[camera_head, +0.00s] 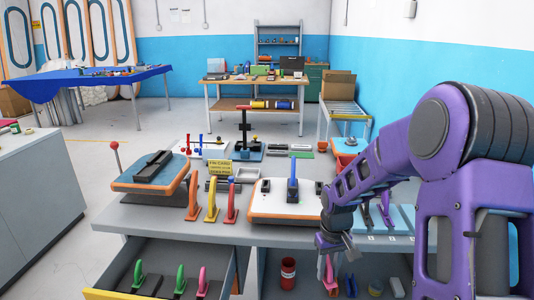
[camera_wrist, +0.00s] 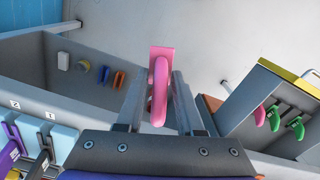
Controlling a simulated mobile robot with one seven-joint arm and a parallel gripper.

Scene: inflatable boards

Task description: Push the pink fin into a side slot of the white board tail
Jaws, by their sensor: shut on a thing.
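The white board tail (camera_head: 258,207) with an orange rim lies on the grey bench, with a blue fin (camera_head: 292,186) standing upright at its middle. My gripper (camera_head: 331,256) is in front of the bench, right of and below the board tail, over the open right drawer. It is shut on a pink fin (camera_head: 330,275), which hangs below it, apart from the board. The wrist view shows the pink fin (camera_wrist: 159,90) between the two fingers of my gripper (camera_wrist: 155,95).
The open left drawer (camera_head: 105,292) holds green fins and another pink fin (camera_head: 203,282). The right drawer holds a red can (camera_head: 288,272) and small parts. Orange, yellow and red fins (camera_head: 212,200) stand left of the board. Light-blue slabs (camera_head: 398,220) with fins lie right.

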